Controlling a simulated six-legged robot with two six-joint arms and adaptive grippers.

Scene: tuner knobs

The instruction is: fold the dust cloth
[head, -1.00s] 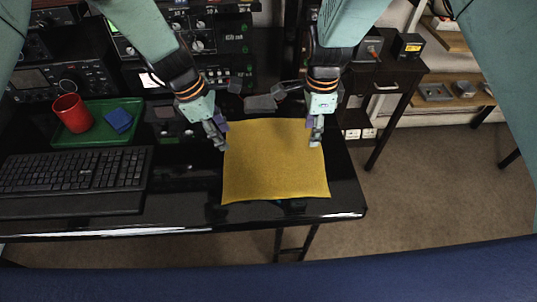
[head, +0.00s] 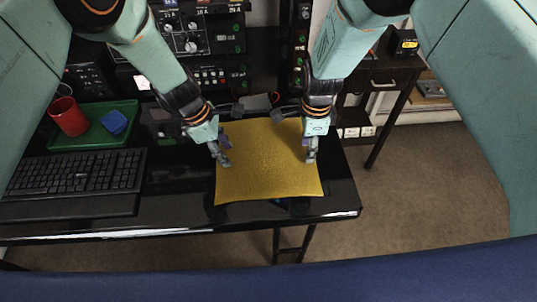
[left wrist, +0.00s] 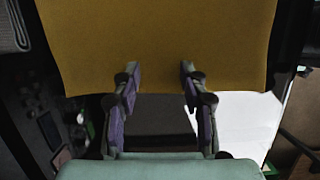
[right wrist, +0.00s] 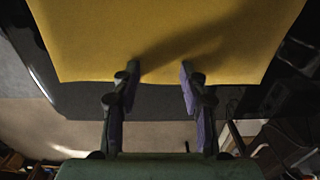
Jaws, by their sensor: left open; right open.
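The dust cloth (head: 265,170) is a mustard-yellow square lying spread out flat at the right end of the black desk. In the head view my left gripper (head: 224,158) is over its left side and my right gripper (head: 310,153) over its right side. In the left wrist view the cloth (left wrist: 160,35) fills the top, with the open fingertips (left wrist: 160,72) overlapping its edge. The right wrist view shows the cloth (right wrist: 160,30) likewise, with the open fingertips (right wrist: 157,75) at its edge and a shadow on it. Neither gripper holds anything; contact with the cloth is unclear.
A black keyboard (head: 75,172) lies on the desk to the left. Behind it a green tray (head: 95,140) holds a red mug (head: 68,116) and a blue block (head: 114,122). Radio equipment (head: 195,40) stands at the back. The desk's front edge is just in front of the cloth.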

